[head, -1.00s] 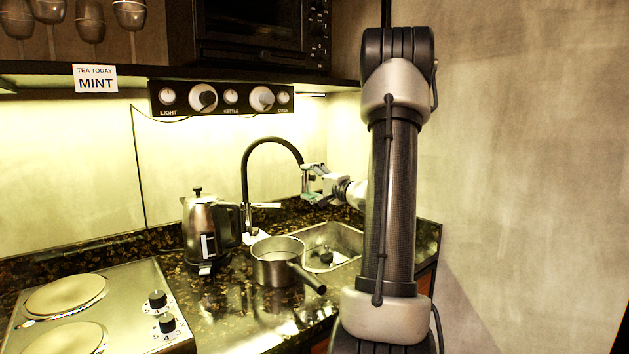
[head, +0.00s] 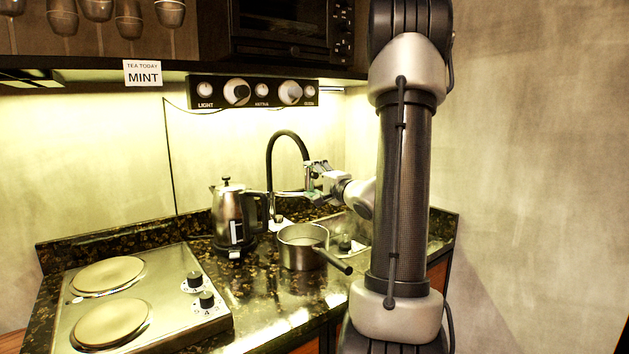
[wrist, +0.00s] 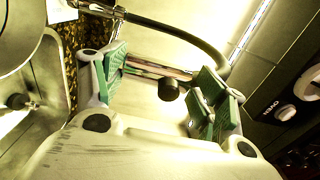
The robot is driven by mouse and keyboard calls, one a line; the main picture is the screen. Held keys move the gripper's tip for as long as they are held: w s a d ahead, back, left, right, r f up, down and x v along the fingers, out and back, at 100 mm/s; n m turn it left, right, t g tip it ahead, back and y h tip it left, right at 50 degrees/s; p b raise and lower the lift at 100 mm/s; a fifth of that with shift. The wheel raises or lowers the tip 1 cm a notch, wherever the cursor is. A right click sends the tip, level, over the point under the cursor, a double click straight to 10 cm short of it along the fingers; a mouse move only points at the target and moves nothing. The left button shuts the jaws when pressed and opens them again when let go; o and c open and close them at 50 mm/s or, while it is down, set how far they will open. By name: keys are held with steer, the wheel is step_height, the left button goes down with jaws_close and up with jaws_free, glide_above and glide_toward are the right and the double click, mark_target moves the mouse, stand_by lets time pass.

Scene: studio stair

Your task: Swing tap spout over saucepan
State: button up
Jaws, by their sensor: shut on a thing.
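The tap has a black arched hose (head: 284,136) and rises behind the sink. My gripper (head: 312,178) is at the spout end of the tap, above and a little right of the saucepan in the head view. My gripper (wrist: 162,82) is shut on the tap spout (wrist: 168,88), which shows dark-ended between its green pads. The exact contact is partly hidden. The grey saucepan (head: 302,251) stands upright on the counter, its dark handle pointing front right. Its rounded rim seems to show at the top left of the wrist view. I cannot tell whether the spout is directly over it.
A steel kettle (head: 235,220) stands left of the saucepan. A hob (head: 150,310) with two plates is at front left. The sink (head: 352,228) lies right of the saucepan, partly behind my arm. A control panel (head: 255,92) with knobs is on the wall above.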

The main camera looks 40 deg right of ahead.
steer(key=shift+w+a+f, duration=0.1)
steer(key=shift+a+f, duration=0.15)
steer(key=shift+a, duration=0.25)
steer(key=o, duration=1.1)
steer(key=shift+o, duration=1.2)
steer(key=shift+w+f, duration=0.1)
steer(key=shift+w, duration=0.1)
steer(key=shift+r, duration=0.2)
steer(key=s, duration=1.2)
steer(key=shift+d, duration=0.35)
steer(key=shift+s+f, duration=0.1)
